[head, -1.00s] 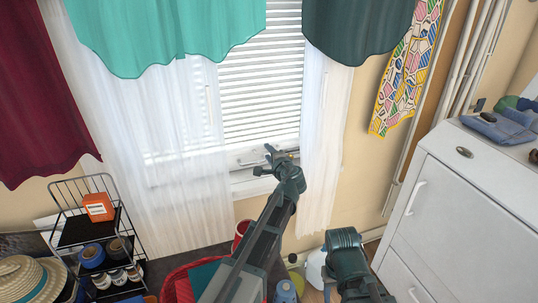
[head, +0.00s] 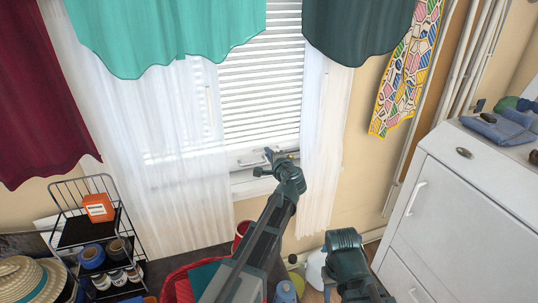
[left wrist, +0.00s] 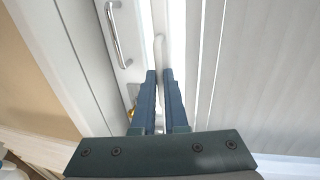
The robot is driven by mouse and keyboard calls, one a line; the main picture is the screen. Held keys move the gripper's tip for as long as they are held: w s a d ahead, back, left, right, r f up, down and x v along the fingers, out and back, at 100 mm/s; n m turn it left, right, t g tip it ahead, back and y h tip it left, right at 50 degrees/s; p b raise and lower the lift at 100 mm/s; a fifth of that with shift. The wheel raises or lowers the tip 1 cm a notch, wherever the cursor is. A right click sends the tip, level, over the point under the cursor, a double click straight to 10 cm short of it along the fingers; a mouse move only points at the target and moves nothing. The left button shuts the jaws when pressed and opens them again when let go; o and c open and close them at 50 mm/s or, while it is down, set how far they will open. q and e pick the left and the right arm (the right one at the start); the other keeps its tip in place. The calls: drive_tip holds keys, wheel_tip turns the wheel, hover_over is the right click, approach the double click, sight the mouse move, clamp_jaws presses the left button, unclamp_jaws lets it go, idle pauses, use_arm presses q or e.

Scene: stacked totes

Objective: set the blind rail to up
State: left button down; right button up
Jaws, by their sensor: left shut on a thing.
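The white slatted blind (head: 262,85) hangs over the window, lowered nearly to the sill. Its white bottom rail (head: 235,147) lies across the lower end of the slats. My left gripper (head: 270,154) is at the right part of this rail. In the left wrist view the fingers (left wrist: 158,85) are shut on a slim white part of the blind rail (left wrist: 160,52), with the slats to the right. A silver window handle (left wrist: 112,35) is to the left of the fingers, apart from them. My right gripper is not in view; only part of that arm shows.
Sheer white curtains (head: 180,150) hang on both sides of the blind. A teal valance (head: 165,35) and a dark green one (head: 355,30) cover the top. A black wire rack (head: 95,220) is at left, a red basket (head: 178,285) below, a white cabinet (head: 460,220) at right.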

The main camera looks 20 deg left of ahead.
use_arm(q)
drive_tip(key=shift+r, duration=0.1)
idle(0.8)
wheel_tip(320, 180, up, 52)
drive_tip(key=p, duration=5.2)
drive_tip(key=c, duration=1)
unclamp_jaws()
drive_tip(key=shift+o, duration=0.2)
drive_tip(key=p+v, duration=0.3)
drive_tip(key=v, duration=1)
drive_tip(key=shift+s+d, duration=0.25)
drive_tip(key=shift+s, duration=0.1)
